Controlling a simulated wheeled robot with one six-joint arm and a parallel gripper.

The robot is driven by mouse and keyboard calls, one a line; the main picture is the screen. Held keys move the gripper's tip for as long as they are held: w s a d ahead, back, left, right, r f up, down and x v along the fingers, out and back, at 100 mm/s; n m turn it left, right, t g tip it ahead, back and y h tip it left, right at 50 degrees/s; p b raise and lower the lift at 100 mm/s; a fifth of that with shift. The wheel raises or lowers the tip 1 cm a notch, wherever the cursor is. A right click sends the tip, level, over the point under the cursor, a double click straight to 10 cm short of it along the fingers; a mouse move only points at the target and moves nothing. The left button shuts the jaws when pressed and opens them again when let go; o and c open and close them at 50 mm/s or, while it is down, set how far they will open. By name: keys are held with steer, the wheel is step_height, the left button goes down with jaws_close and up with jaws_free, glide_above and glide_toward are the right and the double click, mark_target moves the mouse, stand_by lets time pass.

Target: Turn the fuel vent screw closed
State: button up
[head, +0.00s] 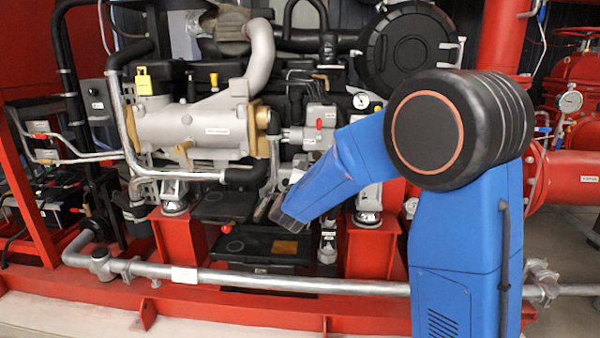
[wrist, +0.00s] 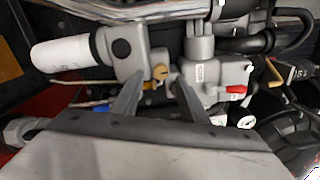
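In the wrist view, a small brass screw (wrist: 160,72), which looks like the fuel vent screw, sits on the side of a grey cast housing (wrist: 128,60). My gripper (wrist: 158,80) reaches toward it, with one finger on each side. The fingers are apart, and I see a gap between each fingertip and the brass head. A second brass piece (wrist: 150,86) shows just below it, between the fingers. I cannot tell how far the tips are from the screw in depth. In the head view my blue arm covers this spot, and the screw cannot be made out.
A white cylinder (wrist: 65,54) lies left of the housing. A grey block with a red lever (wrist: 235,89) stands close on the right, near a small gauge (wrist: 245,121). In the head view, a silver pipe (head: 330,284) and red frame cross in front of the engine.

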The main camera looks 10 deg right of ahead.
steer(key=v, duration=1.3)
steer(key=shift+s, duration=0.3)
steer(key=shift+a+r, duration=0.1)
steer(key=s+d+f+n+g+y, duration=0.2)
steer(key=s+n, duration=0.6)
steer(key=s, duration=0.5)
steer(key=s+d+f+n+g+y, duration=0.1)
steer(key=s+d+f+n+g, duration=0.3)
steer(key=s, duration=0.9)
steer(key=s+d+f+n+g+y, duration=0.2)
steer(key=s+d+n+g, duration=0.4)
steer(key=s+n, duration=0.6)
steer(key=shift+s+d+f+n+y, duration=0.15)
steer(key=shift+s+f+n+y, duration=0.2)
steer(key=shift+s+f, duration=0.4)
steer(key=shift+r, duration=0.1)
